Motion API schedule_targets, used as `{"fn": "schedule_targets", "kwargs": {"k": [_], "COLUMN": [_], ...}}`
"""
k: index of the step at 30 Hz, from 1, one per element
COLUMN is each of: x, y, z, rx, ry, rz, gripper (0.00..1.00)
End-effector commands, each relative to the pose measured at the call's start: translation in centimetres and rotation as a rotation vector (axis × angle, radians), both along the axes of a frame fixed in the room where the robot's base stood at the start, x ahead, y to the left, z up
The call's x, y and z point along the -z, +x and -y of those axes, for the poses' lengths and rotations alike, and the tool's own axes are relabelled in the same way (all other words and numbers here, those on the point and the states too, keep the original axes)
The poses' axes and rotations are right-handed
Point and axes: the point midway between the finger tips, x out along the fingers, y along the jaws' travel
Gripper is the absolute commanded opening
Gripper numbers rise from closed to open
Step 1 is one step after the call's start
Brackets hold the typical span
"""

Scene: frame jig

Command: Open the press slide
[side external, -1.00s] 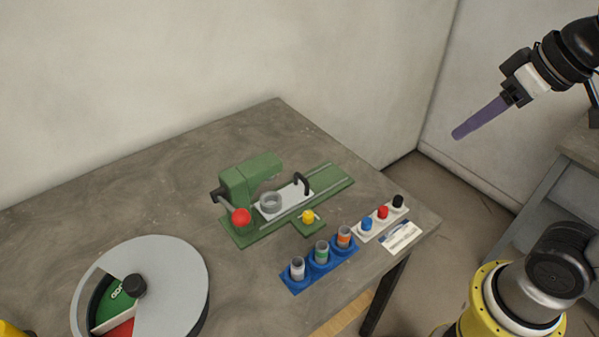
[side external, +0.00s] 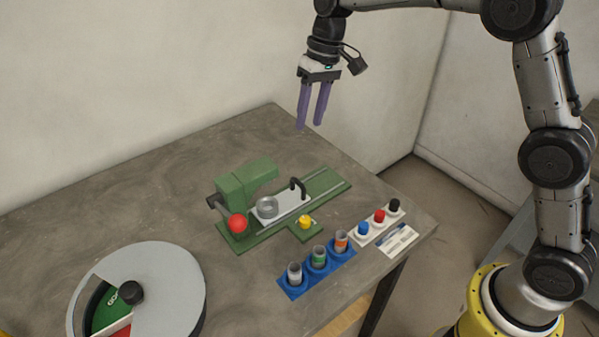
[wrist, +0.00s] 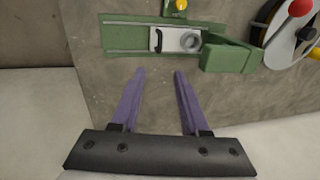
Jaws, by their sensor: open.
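The green press (side external: 246,180) stands on the table with a red ball knob (side external: 237,223) at its left end. Its white slide plate (side external: 289,205) lies on the green rail, carrying a grey ring-shaped cup (side external: 267,207) and a black arched handle (side external: 298,187). The cup is just beside the press head. A yellow knob (side external: 305,222) sits on the front side of the base. In the wrist view the slide (wrist: 175,40) and handle (wrist: 157,40) show beyond the fingers. My gripper (side external: 309,126) is open and empty, high above the table behind the press, fingers pointing down.
A round grey-lidded bin (side external: 170,290) stands front left.

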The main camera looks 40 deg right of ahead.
Motion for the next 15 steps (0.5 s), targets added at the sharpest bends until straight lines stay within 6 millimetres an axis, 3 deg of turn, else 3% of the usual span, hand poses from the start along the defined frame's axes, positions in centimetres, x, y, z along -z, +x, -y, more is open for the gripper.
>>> {"fn": "schedule_targets", "kwargs": {"k": [8,15], "x": [2.9,7.3], "y": [-0.1,-0.1], "z": [-0.6,-1.4], "rx": [-0.006,-0.006], "ry": [-0.003,-0.004], "rz": [-0.026,-0.027], "gripper": [0.45,0.45]}}
